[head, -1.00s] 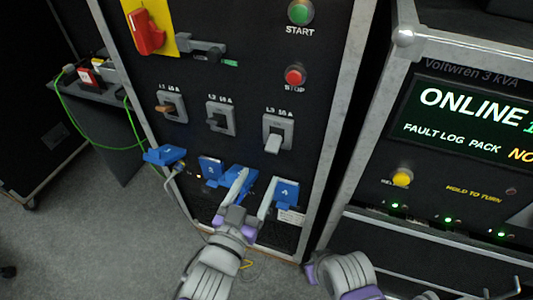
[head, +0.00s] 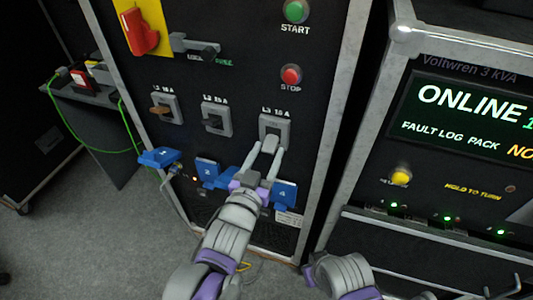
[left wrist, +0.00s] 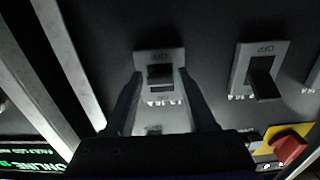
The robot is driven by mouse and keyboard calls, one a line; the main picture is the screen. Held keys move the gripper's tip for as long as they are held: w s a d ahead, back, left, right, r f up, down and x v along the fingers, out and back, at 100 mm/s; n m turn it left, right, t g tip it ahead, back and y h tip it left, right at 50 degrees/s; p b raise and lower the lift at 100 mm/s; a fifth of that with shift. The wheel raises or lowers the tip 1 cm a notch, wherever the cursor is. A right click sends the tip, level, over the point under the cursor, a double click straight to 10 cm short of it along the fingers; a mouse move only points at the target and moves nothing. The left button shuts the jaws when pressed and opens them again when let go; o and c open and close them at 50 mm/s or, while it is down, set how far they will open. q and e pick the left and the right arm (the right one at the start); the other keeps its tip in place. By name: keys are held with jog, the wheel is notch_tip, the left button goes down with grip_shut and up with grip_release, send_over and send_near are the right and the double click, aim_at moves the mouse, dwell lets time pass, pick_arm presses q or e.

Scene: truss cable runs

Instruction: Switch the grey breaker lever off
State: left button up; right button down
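The light grey lever (head: 270,143) of the L3 breaker (head: 274,126) stands out from the black panel, at the right end of a row of three breakers. My left gripper (head: 267,151) is open, with one finger on each side of this lever. In the left wrist view the fingers flank the L3 plate (left wrist: 146,59), and the grey lever (left wrist: 174,121) shows between them. I cannot tell whether they touch it. The plate's OFF marking is upside down in that view. My right gripper is not in view; only part of my right arm shows.
The L2 breaker (head: 216,120) has a dark lever, and the L1 breaker (head: 164,108) an orange-brown one. Green START (head: 294,11) and red STOP (head: 291,75) buttons sit above. Blue plugs (head: 205,172) line the panel below. A UPS cabinet (head: 450,180) stands at the right.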

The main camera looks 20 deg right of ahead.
pick_arm(q)
grip_shut()
jog(key=shift+w+d+f+t+h+b, duration=0.15)
jog(key=shift+f+t+h+b, duration=0.4)
jog(key=shift+t+b, duration=0.3)
jog(key=shift+o, duration=1.6)
grip_release()
jog(key=p+v, duration=0.1)
jog(key=v, duration=0.9)
jog(key=shift+s+a, duration=0.3)
